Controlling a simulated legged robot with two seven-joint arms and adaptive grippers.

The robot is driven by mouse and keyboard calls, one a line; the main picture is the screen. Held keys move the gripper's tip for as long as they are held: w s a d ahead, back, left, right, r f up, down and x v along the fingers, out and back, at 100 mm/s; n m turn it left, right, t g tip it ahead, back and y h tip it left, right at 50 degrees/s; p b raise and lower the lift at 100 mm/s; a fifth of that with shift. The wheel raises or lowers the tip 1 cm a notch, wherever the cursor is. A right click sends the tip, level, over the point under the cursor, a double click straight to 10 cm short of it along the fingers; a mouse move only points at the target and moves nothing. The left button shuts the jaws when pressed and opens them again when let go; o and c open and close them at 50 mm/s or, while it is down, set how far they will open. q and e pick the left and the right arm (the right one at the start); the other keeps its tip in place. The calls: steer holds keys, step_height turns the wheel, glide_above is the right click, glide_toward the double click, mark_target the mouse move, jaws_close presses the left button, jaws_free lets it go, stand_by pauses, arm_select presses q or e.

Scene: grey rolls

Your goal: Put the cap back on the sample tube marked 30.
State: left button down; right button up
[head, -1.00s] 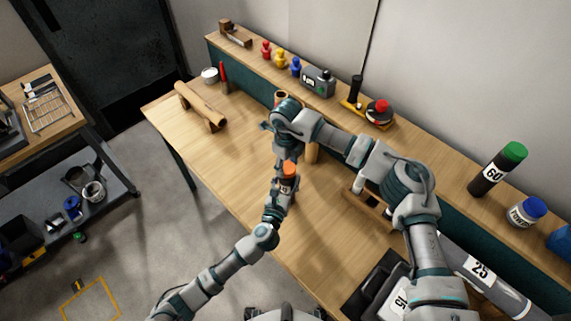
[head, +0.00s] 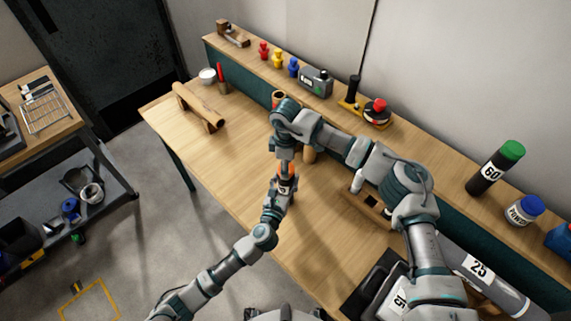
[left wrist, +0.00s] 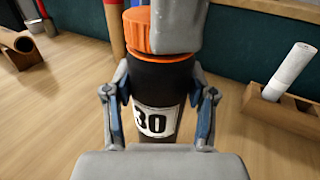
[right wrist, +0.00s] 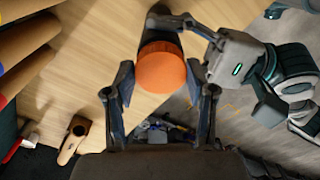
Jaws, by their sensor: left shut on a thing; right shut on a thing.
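The sample tube (left wrist: 153,100) is black, with a white label reading 30. My left gripper (head: 283,190) is shut around its body and holds it above the bench, roughly upright. In the left wrist view the left fingers (left wrist: 160,100) flank the label. The orange cap (left wrist: 150,30) is at the tube's top end, in line with it; I cannot tell whether it is fully seated. My right gripper (head: 285,163) is above the tube and shut on the cap, covering part of it. In the right wrist view the cap (right wrist: 162,68) lies between the right fingers.
The wooden bench (head: 235,165) is mostly clear around the grippers. A wooden rack (left wrist: 285,108) holding a white tube stands beside them. A cardboard roll (head: 200,105) rests on a stand. A tube marked 60 (head: 497,167) stands on the back shelf.

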arm_select(q)
steer(key=shift+s+d, duration=0.1)
steer(key=shift+d, duration=0.05)
arm_select(e)
steer(key=shift+w+d+r+m, duration=0.1)
steer(key=shift+w+m, duration=0.1)
steer(key=shift+m, duration=0.5)
arm_select(q)
steer(key=shift+a, duration=0.2)
arm_select(e)
steer(key=o, duration=0.7)
steer(key=shift+o, duration=0.4)
steer(key=shift+s, duration=0.1)
steer(key=shift+r, duration=2.25)
